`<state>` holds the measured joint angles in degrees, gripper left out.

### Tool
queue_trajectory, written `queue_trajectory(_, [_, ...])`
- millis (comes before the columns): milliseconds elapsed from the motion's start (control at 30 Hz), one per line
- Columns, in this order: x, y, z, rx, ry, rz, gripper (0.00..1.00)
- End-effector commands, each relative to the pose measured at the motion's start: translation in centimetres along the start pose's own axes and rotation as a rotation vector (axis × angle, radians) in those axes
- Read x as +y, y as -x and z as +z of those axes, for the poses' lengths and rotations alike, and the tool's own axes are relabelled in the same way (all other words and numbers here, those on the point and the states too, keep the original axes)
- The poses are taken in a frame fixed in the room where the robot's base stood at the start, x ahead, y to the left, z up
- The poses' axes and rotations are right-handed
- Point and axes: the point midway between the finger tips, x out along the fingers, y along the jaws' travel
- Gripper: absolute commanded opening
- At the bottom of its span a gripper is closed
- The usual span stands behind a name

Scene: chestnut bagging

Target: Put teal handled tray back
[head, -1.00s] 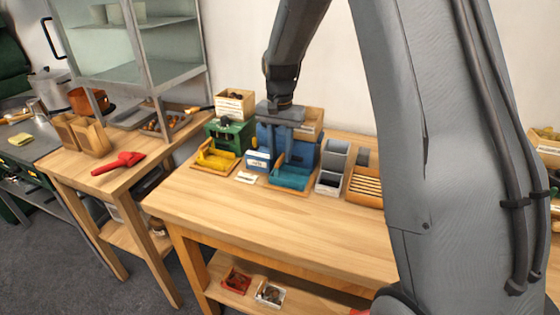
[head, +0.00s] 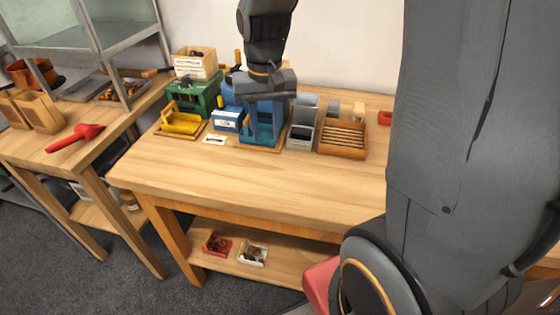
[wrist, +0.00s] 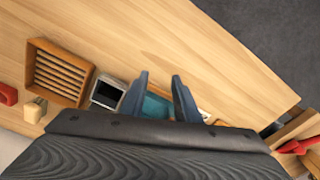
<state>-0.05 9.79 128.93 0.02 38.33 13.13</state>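The teal handled tray (head: 262,131) sits on a small wooden base on the workbench, between the blue-and-white box and the grey bin. In the wrist view the teal tray (wrist: 155,106) shows between my finger bases; its handle is not clear there. My gripper (head: 262,118) points down over the tray, and its blue fingers hide part of it. In the wrist view my gripper (wrist: 159,76) has its two fingertips apart, with bare bench between the tips. I see no object clamped in it.
A yellow tray (head: 182,123), a green machine (head: 195,97) and a blue-and-white box (head: 227,119) stand left of the teal tray. A grey bin (head: 300,137) and a slatted wooden box (head: 342,139) stand right. The bench front (head: 240,177) is clear.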

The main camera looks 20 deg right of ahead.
Motion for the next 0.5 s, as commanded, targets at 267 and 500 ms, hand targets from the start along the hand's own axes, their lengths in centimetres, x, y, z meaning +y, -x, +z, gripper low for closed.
queue_trajectory(267, [2.2,-2.9,9.4,0.027,0.213,-0.003,0.29])
queue_trajectory(500, [2.4,-3.3,10.3,0.03,0.237,-0.003,0.29])
